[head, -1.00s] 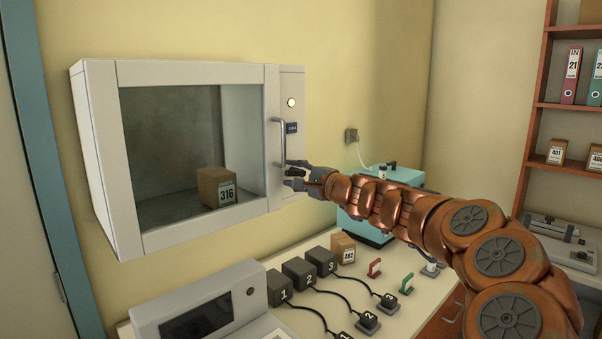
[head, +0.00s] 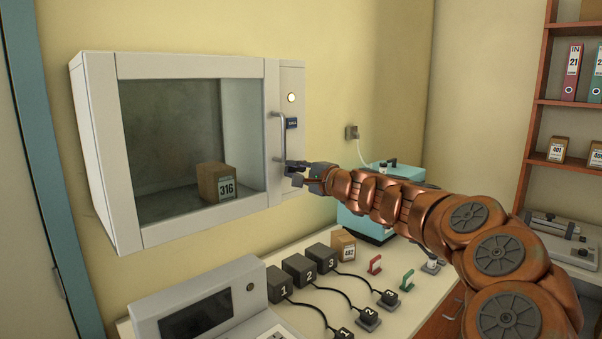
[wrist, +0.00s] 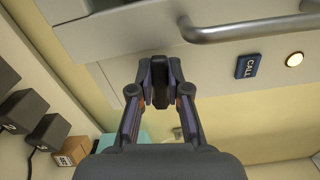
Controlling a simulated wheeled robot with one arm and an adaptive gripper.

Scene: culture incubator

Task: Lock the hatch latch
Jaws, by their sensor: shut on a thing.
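The hatch is the glazed white door (head: 190,69) of the wall incubator, and it looks closed. Its grey bar handle (head: 278,138) stands upright on the right part of the door; it also shows at the top right of the wrist view (wrist: 255,28). My gripper (head: 290,171) is at the lower right of the handle, beside the door's right edge. In the wrist view my gripper (wrist: 160,78) is shut on a small dark upright piece (wrist: 160,90), which looks like the latch. The fingers hide much of it, so its turn is hard to tell.
A blue CALL plate (head: 292,123) and a round lamp (head: 291,98) sit above my gripper. A box marked 316 (head: 216,183) stands inside the incubator. The bench below holds numbered dark blocks (head: 298,268), a small box (head: 343,245) and a teal device (head: 365,227).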

